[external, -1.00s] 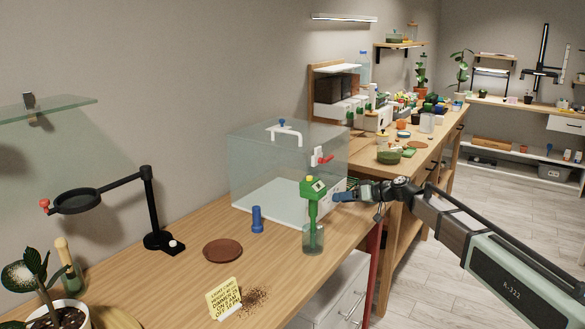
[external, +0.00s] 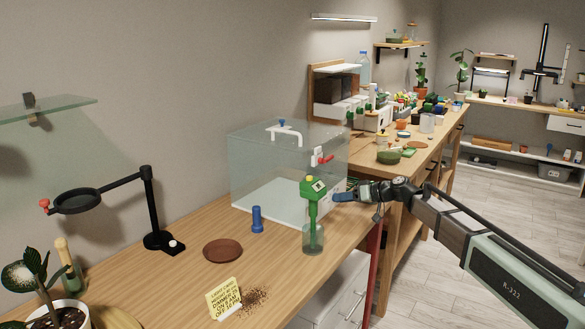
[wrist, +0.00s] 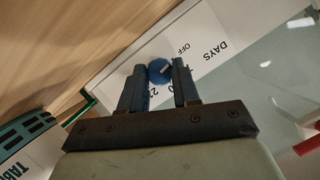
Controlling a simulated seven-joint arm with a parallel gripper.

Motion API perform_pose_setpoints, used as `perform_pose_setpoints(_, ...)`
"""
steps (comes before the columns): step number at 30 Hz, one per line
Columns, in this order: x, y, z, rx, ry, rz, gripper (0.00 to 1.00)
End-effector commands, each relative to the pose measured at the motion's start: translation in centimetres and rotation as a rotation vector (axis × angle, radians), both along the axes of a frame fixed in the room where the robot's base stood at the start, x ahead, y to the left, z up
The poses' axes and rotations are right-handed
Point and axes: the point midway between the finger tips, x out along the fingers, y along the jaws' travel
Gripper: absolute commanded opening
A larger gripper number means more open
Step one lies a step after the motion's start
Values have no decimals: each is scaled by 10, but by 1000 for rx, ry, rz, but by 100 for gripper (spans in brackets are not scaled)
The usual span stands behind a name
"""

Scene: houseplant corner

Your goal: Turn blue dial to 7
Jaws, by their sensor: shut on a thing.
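The blue dial (wrist: 159,71) is a small round knob with a pale mark on top, on a white panel printed with "DAYS", "OFF" and partly covered numbers. It sits between the fingertips of my gripper (wrist: 162,76) in the wrist view, and the gripper is shut on it. The fingers hide part of the printed scale, so I cannot tell which number the mark points to.
A green-topped tool stands in a glass jar (external: 313,240) just left of my gripper. A red latch (external: 325,160) is on the case above. A blue cylinder (external: 257,220), a brown saucer (external: 222,250) and a yellow note (external: 222,297) are on the bench.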

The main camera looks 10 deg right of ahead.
Motion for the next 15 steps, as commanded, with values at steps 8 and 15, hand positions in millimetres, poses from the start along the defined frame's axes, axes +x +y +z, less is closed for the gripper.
perform_pose_setpoints(8,1,-1,0,32,33,0,1)
perform_pose_setpoints(15,3,-2,-1,138,137,-1,1)
